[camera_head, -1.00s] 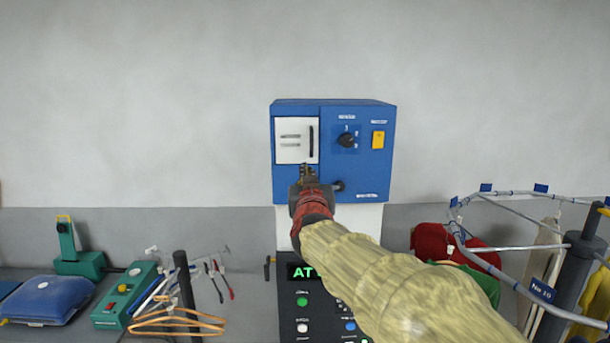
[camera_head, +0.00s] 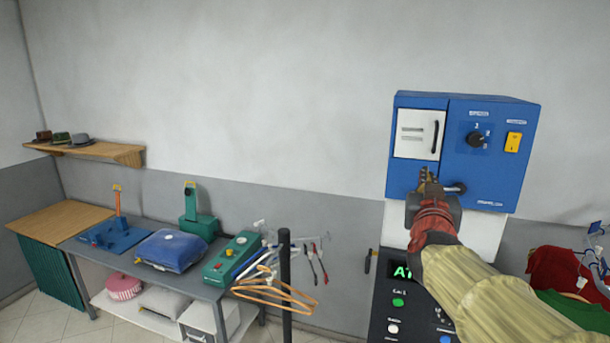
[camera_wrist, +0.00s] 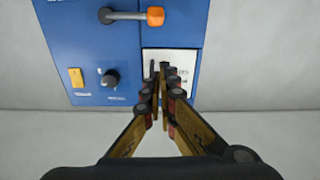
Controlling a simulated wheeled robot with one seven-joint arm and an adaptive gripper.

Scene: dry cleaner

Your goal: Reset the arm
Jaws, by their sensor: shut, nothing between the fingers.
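My gripper (camera_head: 429,180) is in front of the lower part of a blue wall box (camera_head: 490,160) in the head view. Its fingers are shut with nothing between them; they also show in the wrist view (camera_wrist: 161,75). The arm reaches up from the lower right in a tan sleeve with a red cuff. The box has a white panel (camera_head: 416,134) with a dark handle, a black knob (camera_head: 475,139) and a yellow switch (camera_head: 513,142). I cannot tell whether the fingertips touch the box. In the wrist view a lever with an orange end (camera_wrist: 155,16) shows on the box.
A dark control panel (camera_head: 385,310) with lit buttons stands below the box. A garment rail (camera_head: 598,262) is at right.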

